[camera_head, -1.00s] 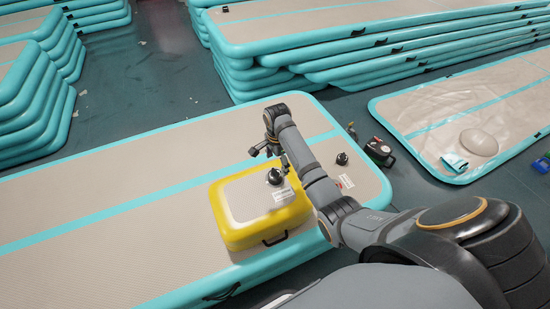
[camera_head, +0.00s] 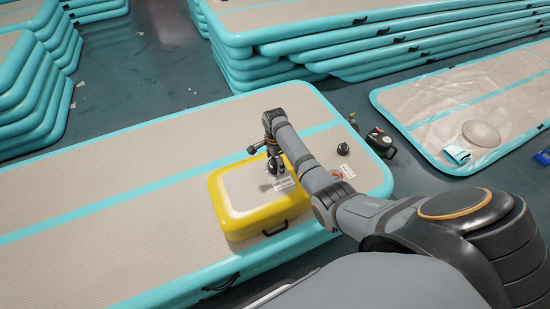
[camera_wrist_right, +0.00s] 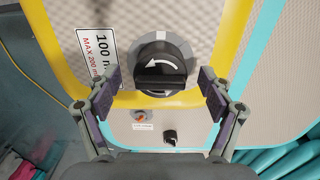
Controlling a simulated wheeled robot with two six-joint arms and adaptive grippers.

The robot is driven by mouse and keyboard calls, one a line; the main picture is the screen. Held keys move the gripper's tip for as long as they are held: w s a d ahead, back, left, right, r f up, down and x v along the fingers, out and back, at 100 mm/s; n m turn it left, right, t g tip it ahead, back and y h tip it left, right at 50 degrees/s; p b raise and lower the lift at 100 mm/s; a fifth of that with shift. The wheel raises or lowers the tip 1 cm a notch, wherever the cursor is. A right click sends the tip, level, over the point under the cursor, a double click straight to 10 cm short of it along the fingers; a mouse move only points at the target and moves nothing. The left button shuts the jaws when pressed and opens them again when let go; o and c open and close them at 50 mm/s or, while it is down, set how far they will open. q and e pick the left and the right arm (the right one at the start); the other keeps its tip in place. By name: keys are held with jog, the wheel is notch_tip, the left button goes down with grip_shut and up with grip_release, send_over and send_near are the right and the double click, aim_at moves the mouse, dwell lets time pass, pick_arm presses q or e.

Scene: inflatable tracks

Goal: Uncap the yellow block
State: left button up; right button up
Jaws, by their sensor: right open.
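The yellow block (camera_head: 230,212) is a small inflatable with a grey top, lying on the long teal-edged track. In the right wrist view, its round black cap (camera_wrist_right: 160,65) sits on the grey top, with a raised grip bar and a white curved arrow. My right gripper (camera_wrist_right: 160,83) is open, with one finger on each side of the cap and a gap on both sides. In the head view, my right gripper (camera_head: 274,161) is over the block and largely hides the cap. My left gripper is not in view.
A white label (camera_wrist_right: 98,58) lies beside the cap. On the track (camera_head: 110,190) are another black cap (camera_head: 343,149) and an orange-red valve (camera_wrist_right: 140,115). A dark device (camera_head: 381,142) stands beyond its edge. Stacked tracks (camera_head: 330,45) fill the back. The track's left part is clear.

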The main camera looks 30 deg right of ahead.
jog(key=c, duration=1.2)
jog(key=shift+r+n+p, duration=0.15)
jog(key=shift+n+p, duration=0.45)
jog(key=shift+c, duration=0.2)
jog(key=shift+n+p, duration=0.5)
jog(key=shift+n, duration=0.5)
jog(key=shift+n+p, duration=0.3)
jog(key=shift+n, duration=0.5)
jog(key=shift+f, duration=0.2)
